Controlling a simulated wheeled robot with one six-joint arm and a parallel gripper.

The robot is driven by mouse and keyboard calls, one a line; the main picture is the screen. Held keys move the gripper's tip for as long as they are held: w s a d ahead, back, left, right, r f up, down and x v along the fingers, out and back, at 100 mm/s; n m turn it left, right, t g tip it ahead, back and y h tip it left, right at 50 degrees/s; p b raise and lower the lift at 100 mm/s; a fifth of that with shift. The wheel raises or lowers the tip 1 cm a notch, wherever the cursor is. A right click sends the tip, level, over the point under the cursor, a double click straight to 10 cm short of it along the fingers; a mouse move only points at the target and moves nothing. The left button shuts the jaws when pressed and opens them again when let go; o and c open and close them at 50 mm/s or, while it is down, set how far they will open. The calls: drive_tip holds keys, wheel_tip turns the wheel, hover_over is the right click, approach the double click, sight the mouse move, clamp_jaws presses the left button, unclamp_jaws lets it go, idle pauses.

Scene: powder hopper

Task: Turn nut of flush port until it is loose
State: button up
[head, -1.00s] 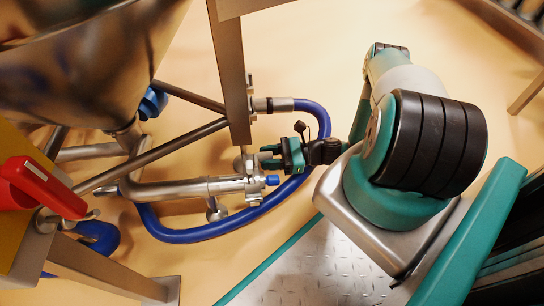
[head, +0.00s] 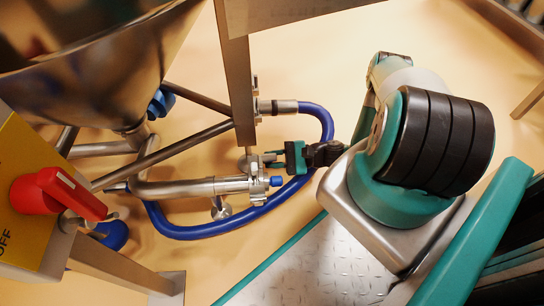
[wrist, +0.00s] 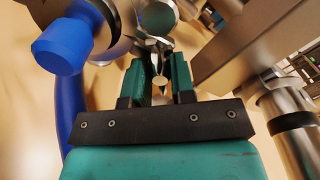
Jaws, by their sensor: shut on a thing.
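The flush port is the end of a horizontal steel pipe (head: 200,188), with a clamp (head: 256,182) and a blue cap (head: 276,181). My gripper (head: 268,160) reaches in from the right, just above the cap. In the wrist view my gripper (wrist: 161,80) has its two teal fingers closed around a small metal nut (wrist: 160,76) on the clamp. The blue cap (wrist: 62,46) is left of the fingers there. The fingers hide part of the nut, and I cannot tell how loose it is.
A blue hose (head: 240,224) loops below and right of the port, close to my gripper. A steel post (head: 235,85) stands just above it. The steel hopper (head: 90,60) is upper left, and a red switch handle (head: 70,190) sits on a yellow panel (head: 25,225).

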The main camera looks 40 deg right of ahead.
drive_tip(key=n+p, duration=0.2)
drive_tip(key=n, duration=0.2)
drive_tip(key=shift+r, duration=0.2)
drive_tip(key=n, duration=0.1)
drive_tip(key=n+p, duration=0.1)
drive_tip(key=n, duration=0.1)
drive_tip(key=shift+w+f+n, duration=0.1)
drive_tip(key=shift+f+n, duration=0.1)
drive_tip(key=shift+n, duration=0.1)
clamp_jaws()
unclamp_jaws()
drive_tip(key=shift+r+n+p, duration=0.15)
drive_tip(key=shift+n+p, duration=0.3)
drive_tip(key=shift+n, duration=0.35)
drive_tip(key=o, duration=0.5)
drive_tip(key=shift+n, duration=0.7)
drive_tip(key=shift+c, duration=0.2)
drive_tip(key=shift+o, duration=1)
drive_tip(key=shift+d, duration=0.1)
